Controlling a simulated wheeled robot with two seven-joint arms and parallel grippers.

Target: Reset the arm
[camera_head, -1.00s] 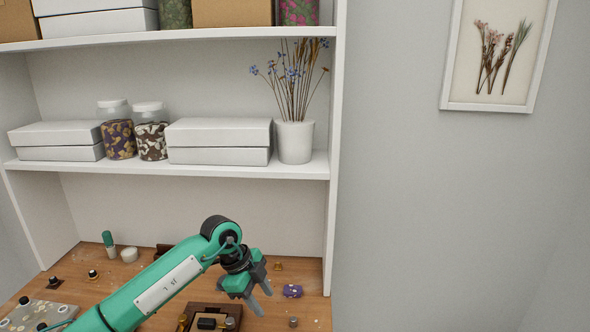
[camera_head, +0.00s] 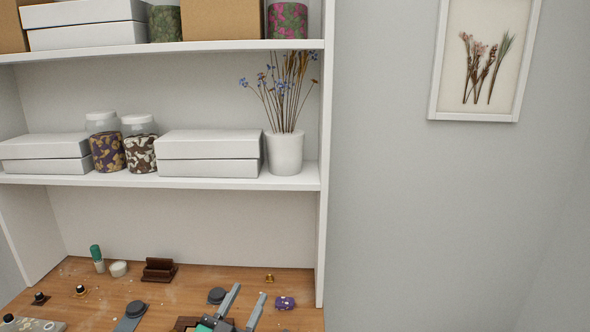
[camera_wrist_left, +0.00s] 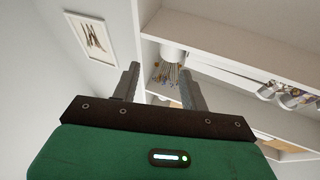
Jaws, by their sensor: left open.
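My left gripper (camera_head: 244,304) shows at the bottom of the head view, above the wooden table (camera_head: 190,288). Its two grey fingers point up and stand apart, with nothing between them. In the left wrist view the same gripper (camera_wrist_left: 159,82) is also open and empty, its fingers pointing toward the shelf and wall. Most of the left arm is below the head view. My right gripper is in neither view.
A white shelf unit (camera_head: 200,183) stands behind the table, with boxes, jars and a white flower pot (camera_head: 285,153). On the table are a brown holder (camera_head: 159,270), a green-capped bottle (camera_head: 97,258) and a purple piece (camera_head: 285,303). A framed picture (camera_head: 484,115) hangs right.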

